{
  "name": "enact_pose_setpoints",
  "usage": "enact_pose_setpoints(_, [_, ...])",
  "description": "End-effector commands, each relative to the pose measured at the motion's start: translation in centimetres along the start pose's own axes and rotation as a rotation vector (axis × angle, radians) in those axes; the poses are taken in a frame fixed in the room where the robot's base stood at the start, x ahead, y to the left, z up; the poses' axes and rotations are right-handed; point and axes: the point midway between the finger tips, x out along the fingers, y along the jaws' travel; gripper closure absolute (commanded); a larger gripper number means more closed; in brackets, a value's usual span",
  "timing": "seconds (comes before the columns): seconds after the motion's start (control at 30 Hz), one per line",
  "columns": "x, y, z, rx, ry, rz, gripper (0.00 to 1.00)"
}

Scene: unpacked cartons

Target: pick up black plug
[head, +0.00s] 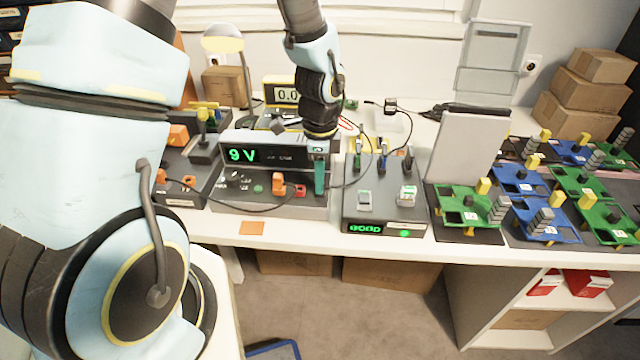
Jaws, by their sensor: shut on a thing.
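My gripper (320,178) points down over the right end of the grey power unit with the green "9 V" display (252,156). Its fingers look closed, with a teal finger facing me. A thin black cable (346,184) runs to the fingertips. The black plug there is mostly hidden by the fingers, so its outline and any contact with the unit below cannot be told. An orange part (278,184) and a red part (299,190) stand on the unit just left of my gripper.
A grey test unit (385,211) with several clips stands right of my gripper. An upright grey panel (468,146) and green and blue boards (545,215) fill the right side. A yellow meter (283,92) and a lamp (222,44) stand behind. The front table strip is mostly clear.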

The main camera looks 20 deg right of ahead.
Motion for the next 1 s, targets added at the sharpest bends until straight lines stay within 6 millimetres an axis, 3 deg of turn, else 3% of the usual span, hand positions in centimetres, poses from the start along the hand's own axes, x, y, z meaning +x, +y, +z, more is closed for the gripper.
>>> enact_pose_setpoints(0.57, [-0.5,-0.1,0.0,-0.001,0.001,-0.002,1.00])
enact_pose_setpoints(1.0, [-8.0,-0.1,0.1,-0.002,0.001,-0.005,1.00])
